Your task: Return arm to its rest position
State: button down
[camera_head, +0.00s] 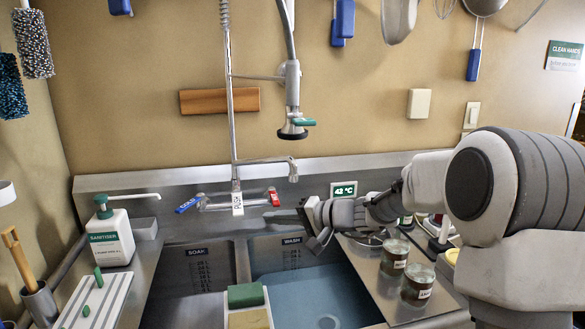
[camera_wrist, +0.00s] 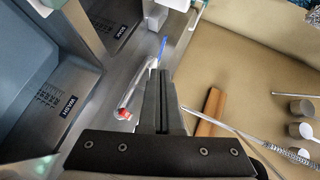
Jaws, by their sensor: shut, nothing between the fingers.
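My arm (camera_head: 430,180) reaches in from the right and extends left over the back of the wash basin (camera_head: 300,285). My gripper is in front of the wall tap, with its hand low over the rear edge of the basin. In the wrist view my gripper (camera_wrist: 160,82) shows its two dark fingers together, shut and empty, pointing toward the tap. The red-marked tap handle (camera_head: 274,197) is close to the left of the hand; it also shows beside the fingers in the wrist view (camera_wrist: 122,114).
Several dark jars (camera_head: 394,257) stand on the right drainboard below my arm. A spray hose head (camera_head: 292,131) hangs above the tap. A sanitiser bottle (camera_head: 110,237) stands at left.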

jog(key=s+d+r+n+g+h+p, duration=0.1)
jog(key=s+d+r+n+g+h, duration=0.15)
jog(key=s, duration=0.65)
jog(key=s+d+r+n+g+h+p, duration=0.1)
jog(key=s+r+h, duration=0.15)
jog(key=s, duration=0.75)
jog(key=s+d+t+h+p, duration=0.2)
jog(key=s+d+h, duration=0.5)
jog(key=s+d, duration=0.7)
jog(key=shift+s+d+h, duration=0.2)
jog(key=shift+s+h, duration=0.2)
jog(key=shift+s, duration=0.25)
